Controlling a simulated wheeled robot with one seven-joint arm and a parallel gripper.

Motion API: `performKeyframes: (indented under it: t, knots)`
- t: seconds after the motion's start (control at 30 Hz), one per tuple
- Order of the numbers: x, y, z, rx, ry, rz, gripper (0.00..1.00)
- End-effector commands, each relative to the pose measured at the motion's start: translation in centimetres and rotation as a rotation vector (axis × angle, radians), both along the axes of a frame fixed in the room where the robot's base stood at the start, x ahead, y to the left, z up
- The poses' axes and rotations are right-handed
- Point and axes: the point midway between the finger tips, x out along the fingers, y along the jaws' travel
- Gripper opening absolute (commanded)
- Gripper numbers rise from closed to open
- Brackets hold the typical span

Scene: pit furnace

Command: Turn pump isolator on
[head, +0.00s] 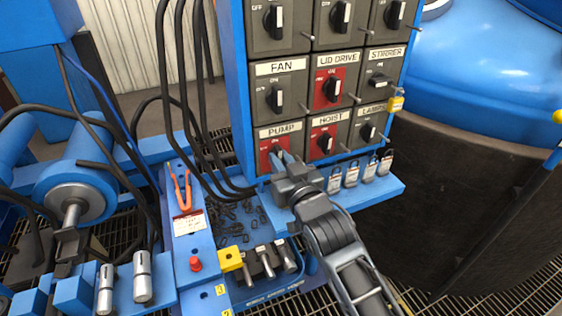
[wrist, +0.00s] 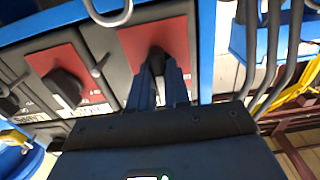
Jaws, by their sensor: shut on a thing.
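The pump isolator (head: 270,146) is a black rotary knob on a red plate labelled PUMP, at the bottom left of the blue-framed panel in the head view. My gripper (head: 284,160) reaches it from the lower right and covers most of the knob. In the wrist view the two dark fingers (wrist: 165,80) are closed around the black knob (wrist: 157,51) in front of its red plate. The knob's exact angle is hidden by the fingers. A thin grey pin (head: 299,156) sticks out to the right of the plate.
The hoist isolator (head: 325,141) is just right of the pump, then the lamps isolator (head: 367,132). Several padlocks (head: 352,174) hang along the blue ledge (head: 378,196) below. Black cables (head: 185,100) hang to the left. A tray (head: 262,291) with loose parts lies below.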

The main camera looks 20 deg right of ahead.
Motion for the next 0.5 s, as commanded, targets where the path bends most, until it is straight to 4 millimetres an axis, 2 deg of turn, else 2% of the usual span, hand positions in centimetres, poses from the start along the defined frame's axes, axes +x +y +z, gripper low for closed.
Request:
performKeyframes:
  t: [0.03, 0.07, 0.3, 0.5]
  knots:
    - [-0.04, -0.02, -0.23, 0.002, 0.005, 0.000, 0.00]
    - [-0.05, -0.01, -0.23, 0.003, 0.005, 0.000, 0.19]
    - [-0.03, -0.01, -0.12, 0.001, 0.002, 0.000, 0.42]
    - [-0.02, 0.00, -0.06, 0.000, 0.001, 0.000, 0.43]
